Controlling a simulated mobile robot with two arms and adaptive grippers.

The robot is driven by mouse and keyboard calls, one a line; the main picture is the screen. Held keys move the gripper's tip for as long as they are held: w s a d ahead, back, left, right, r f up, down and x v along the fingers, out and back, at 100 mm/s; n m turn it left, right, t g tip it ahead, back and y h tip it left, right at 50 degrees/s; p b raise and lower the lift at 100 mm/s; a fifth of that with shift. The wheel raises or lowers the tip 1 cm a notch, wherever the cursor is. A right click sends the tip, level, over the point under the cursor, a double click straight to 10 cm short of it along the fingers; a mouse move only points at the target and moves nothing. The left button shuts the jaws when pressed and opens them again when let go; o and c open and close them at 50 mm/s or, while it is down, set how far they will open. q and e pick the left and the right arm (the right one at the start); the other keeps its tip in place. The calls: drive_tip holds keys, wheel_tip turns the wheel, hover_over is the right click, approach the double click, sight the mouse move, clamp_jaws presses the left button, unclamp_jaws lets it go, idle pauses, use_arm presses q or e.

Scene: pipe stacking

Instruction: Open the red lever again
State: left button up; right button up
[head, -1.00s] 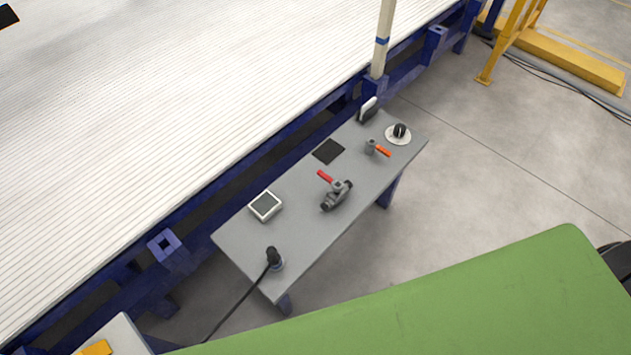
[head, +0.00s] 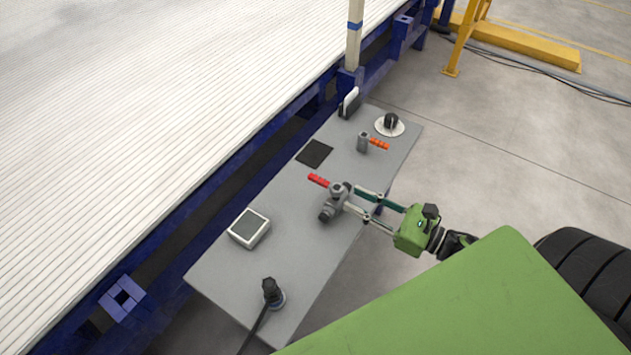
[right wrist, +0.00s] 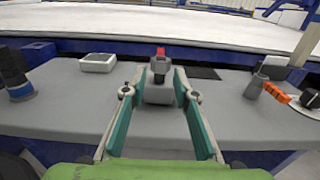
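The red lever (head: 318,181) sits on top of a dark grey valve (head: 331,209) near the middle of the small grey table. The lever points away from me, toward the upper left in the head view. In the right wrist view the lever (right wrist: 160,52) is end-on above the valve body (right wrist: 158,88). My right gripper (head: 362,204) is open, coming in from the right. Its two fingers reach toward the near side of the valve, with the valve between or just beyond their tips; contact cannot be told. My left gripper is not in view.
The grey table (head: 225,285) also carries a white-framed box (head: 249,228), a dark plug with a cable (head: 271,292), a black square (head: 314,153), an orange-handled valve (head: 378,144) and a black knob on a white disc (head: 390,122). A blue-framed white slatted bed (head: 130,130) runs along its far side.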

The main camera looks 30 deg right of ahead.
sight(309, 176)
drive_tip(key=x, duration=1.1)
drive_tip(key=shift+w+a, duration=0.15)
drive_tip(key=shift+w, duration=0.2)
drive_tip(key=shift+c, duration=0.4)
clamp_jaws()
